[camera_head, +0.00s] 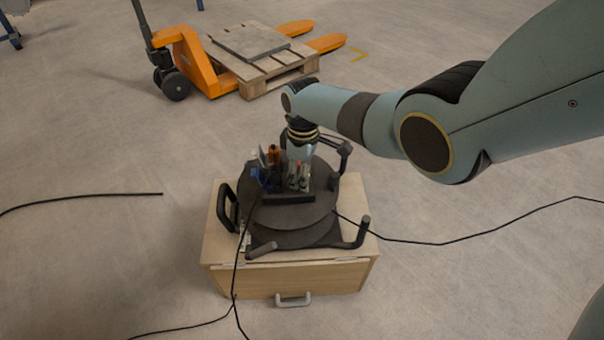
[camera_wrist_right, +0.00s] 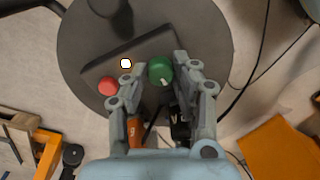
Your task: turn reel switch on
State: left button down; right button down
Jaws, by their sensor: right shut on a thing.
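The dark cable reel (camera_head: 285,215) stands on a wooden box, its round top facing up. In the right wrist view its top (camera_wrist_right: 85,45) carries a dark panel with a round green knob (camera_wrist_right: 159,69) bearing a pale pointer mark. The knob is the likely switch. My right gripper (camera_wrist_right: 157,82) is shut on the green knob, one finger on each side. In the head view my right gripper (camera_head: 299,168) reaches down onto the reel's top, and the knob is hidden there. My left gripper is not in view.
A red button (camera_wrist_right: 108,86) and a small white button (camera_wrist_right: 126,63) sit beside the knob. The wooden box (camera_head: 325,278) has a front handle. Black cables (camera_head: 430,243) run over the floor. An orange pallet jack (camera_head: 195,62) with a wooden pallet (camera_head: 275,82) stands behind.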

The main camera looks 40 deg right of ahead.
dwell(0.4)
jog(key=c, duration=1.1)
grip_release()
jog(key=shift+o, duration=0.2)
notch_tip(320, 180, up, 12)
jog(key=shift+d, duration=0.2)
jog(key=shift+f, duration=0.1)
jog(key=s+f+m+p, duration=0.1)
jog(key=s+f+m, duration=0.1)
jog(key=s+f, duration=0.8)
jog(key=s+f+m, duration=0.2)
jog(key=s+f, duration=0.8)
jog(key=s, duration=1.3)
jog(key=s+f+m+h+p, duration=0.1)
jog(key=s+f+m, duration=0.1)
jog(key=s+f, duration=0.8)
jog(key=shift+s+a+m+p, duration=0.15)
jog(key=shift+s+m+p, duration=0.25)
jog(key=shift+s, duration=3.15)
